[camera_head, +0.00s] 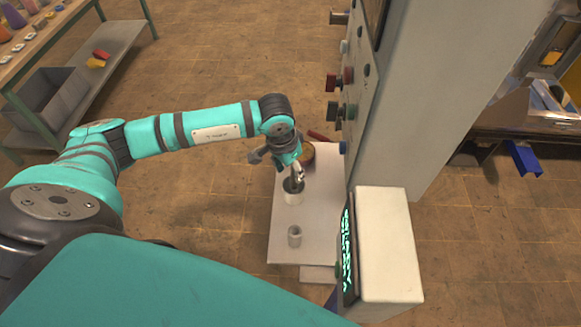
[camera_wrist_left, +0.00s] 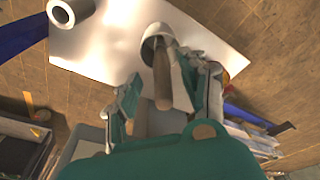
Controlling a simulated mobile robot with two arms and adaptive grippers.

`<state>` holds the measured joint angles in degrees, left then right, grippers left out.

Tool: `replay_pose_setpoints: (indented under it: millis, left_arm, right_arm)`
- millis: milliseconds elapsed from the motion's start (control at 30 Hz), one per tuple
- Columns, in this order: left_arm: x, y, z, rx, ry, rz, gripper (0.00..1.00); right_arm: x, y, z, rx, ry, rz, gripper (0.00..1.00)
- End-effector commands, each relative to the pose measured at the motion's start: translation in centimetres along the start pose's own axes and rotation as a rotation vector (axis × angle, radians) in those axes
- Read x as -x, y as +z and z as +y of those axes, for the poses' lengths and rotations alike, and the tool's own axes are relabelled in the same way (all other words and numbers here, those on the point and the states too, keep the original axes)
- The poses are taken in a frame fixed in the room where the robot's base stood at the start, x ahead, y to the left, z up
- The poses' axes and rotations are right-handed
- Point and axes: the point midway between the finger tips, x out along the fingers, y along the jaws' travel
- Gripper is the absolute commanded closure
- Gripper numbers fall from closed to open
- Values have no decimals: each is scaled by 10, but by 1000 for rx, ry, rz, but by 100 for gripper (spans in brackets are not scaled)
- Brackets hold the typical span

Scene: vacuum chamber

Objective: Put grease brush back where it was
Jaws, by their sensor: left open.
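The grease brush shows in the left wrist view as a wooden handle (camera_wrist_left: 161,80) rising tilted out of a white cup (camera_wrist_left: 152,47); its bristle end is hidden. In the head view the cup (camera_head: 293,198) stands on a pale shelf (camera_head: 318,225). My left gripper (camera_head: 294,174) is just above the cup, open. In the wrist view the handle lies between the spread fingers of the left gripper (camera_wrist_left: 172,76), closer to the right-hand finger; I cannot tell whether they touch. My right gripper is not in view.
A small hollow grey cylinder (camera_head: 294,236) stands on the shelf in front of the cup. A round brown container (camera_head: 308,155) and a red-handled item (camera_head: 318,136) lie behind the gripper. A panel with knobs (camera_head: 348,100) rises close on the right.

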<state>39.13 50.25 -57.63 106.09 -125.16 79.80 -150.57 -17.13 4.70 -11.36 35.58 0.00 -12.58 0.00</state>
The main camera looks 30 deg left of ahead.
Motion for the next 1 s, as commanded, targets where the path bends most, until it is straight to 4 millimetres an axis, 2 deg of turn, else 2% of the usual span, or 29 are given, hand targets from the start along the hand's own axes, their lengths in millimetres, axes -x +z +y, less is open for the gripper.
replay_pose_setpoints:
  millis: [133,233,500,700,833,1000]
  left_arm:
    - [6,-1,-1,0,-1,4,57]
    - [19,-1,-1,-2,-2,6,57]
    - [76,-1,-1,-2,-3,9,57]
    - [108,-1,0,0,-1,4,57]
    - [118,0,0,-1,0,2,57]
    - [121,0,0,0,-1,1,57]
  right_arm:
    - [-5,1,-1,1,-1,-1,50]
    - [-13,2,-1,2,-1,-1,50]
    - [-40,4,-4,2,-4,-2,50]
    - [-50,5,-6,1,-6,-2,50]
    - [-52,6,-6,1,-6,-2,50]
    - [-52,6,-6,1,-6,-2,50]
